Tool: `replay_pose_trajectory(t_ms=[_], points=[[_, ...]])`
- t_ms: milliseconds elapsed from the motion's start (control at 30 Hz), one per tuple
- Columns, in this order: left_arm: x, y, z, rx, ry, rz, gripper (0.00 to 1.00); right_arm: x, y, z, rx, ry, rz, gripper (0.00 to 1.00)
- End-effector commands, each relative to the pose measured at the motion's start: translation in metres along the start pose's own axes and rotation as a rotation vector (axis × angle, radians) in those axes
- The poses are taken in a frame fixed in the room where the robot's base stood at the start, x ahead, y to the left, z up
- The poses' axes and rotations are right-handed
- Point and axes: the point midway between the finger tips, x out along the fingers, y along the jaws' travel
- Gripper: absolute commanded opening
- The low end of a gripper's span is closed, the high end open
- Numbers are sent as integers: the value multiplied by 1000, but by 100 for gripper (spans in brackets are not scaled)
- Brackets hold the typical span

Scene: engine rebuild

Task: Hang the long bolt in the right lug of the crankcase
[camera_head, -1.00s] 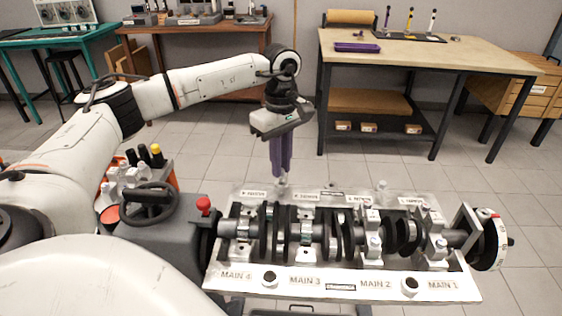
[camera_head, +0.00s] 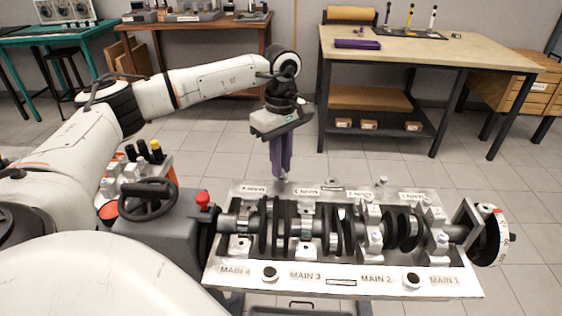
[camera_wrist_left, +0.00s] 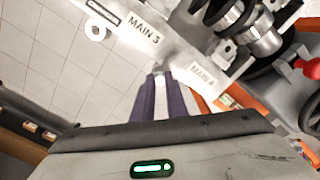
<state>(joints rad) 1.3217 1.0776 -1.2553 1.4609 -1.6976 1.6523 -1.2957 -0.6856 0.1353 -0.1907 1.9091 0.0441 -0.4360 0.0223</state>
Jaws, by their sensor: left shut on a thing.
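The crankcase (camera_head: 345,286) lies across the lower middle of the head view, with the crankshaft in it and labels MAIN 4 to MAIN 1 along its near edge. Two round lugs with dark holes show on that edge: a left one (camera_head: 270,273) and a right one (camera_head: 411,279). My left gripper (camera_head: 281,178) points down at the crankcase's far edge, left of its middle. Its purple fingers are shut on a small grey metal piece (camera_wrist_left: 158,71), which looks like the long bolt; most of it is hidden. My right gripper is not in view.
A grey housing with a handwheel (camera_head: 148,197) and a red knob (camera_head: 203,200) stands left of the crankcase. A dial disc (camera_head: 497,238) is at its right end. An orange bottle caddy (camera_head: 165,168) is behind the handwheel. Workbenches line the back; the floor between is clear.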

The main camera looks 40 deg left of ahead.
Motion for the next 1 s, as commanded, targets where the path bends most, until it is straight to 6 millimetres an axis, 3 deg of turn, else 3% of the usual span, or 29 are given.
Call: replay_pose_trajectory(t_ms=[767,800,833,1000], points=[[12,0,0,0,0,1,0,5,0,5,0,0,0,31],[12,0,0,0,0,1,16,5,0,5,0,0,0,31],[12,0,0,0,0,1,21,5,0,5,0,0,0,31],[12,0,0,0,0,0,22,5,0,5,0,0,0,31]])
